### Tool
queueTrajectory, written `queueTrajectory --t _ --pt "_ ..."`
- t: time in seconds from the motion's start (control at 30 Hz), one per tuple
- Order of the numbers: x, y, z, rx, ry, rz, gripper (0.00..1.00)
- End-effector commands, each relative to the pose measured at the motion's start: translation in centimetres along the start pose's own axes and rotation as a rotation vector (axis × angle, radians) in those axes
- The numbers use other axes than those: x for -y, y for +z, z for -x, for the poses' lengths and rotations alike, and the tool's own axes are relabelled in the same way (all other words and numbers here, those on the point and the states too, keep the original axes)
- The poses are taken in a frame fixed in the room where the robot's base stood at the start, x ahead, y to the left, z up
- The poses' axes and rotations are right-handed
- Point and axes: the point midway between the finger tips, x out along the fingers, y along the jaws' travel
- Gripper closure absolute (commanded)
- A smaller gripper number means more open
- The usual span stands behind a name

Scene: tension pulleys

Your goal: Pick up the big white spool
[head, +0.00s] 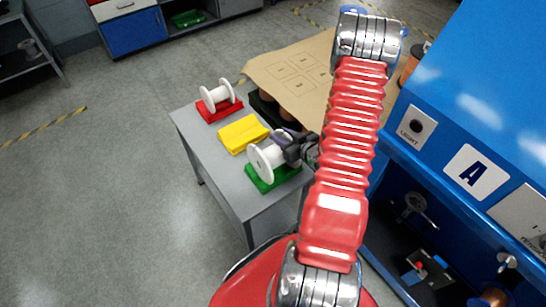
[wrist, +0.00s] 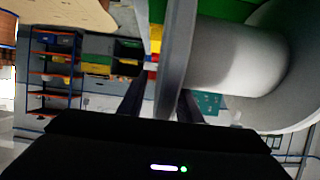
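The big white spool (head: 265,161) rests on a green stand (head: 272,178) at the near end of the grey table. A smaller white spool (head: 217,96) sits on a red stand (head: 220,110) at the far end. My gripper (head: 294,150) is at the big spool's right side. In the wrist view, the near flange of the big spool (wrist: 176,60) stands between my two fingers (wrist: 162,103). A narrow gap shows between the left finger and the flange; the flange is close to the right finger, and I cannot tell if they touch.
A yellow block (head: 243,134) lies between the two stands on the grey table (head: 198,127). A brown board (head: 297,75) lies behind it. A blue cabinet (head: 440,85) stands close on the right.

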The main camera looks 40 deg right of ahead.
Motion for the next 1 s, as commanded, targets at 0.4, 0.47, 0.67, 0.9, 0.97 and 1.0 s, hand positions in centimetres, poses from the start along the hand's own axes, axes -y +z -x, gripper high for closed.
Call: queueTrajectory --t 0.4,0.47,0.67,0.9,0.97,1.0 --pt "0.0 -0.01 0.02 0.0 0.0 0.0 0.83" --pt "0.0 -0.01 0.02 0.0 0.0 0.0 0.87" --pt "0.0 -0.01 0.02 0.0 0.0 0.0 1.0" --pt "0.0 -0.01 0.03 0.0 0.0 0.0 1.0" --pt "0.0 -0.01 0.03 0.0 0.0 0.0 1.0" --pt "-0.02 -0.05 0.02 -0.001 0.0 0.0 1.0"
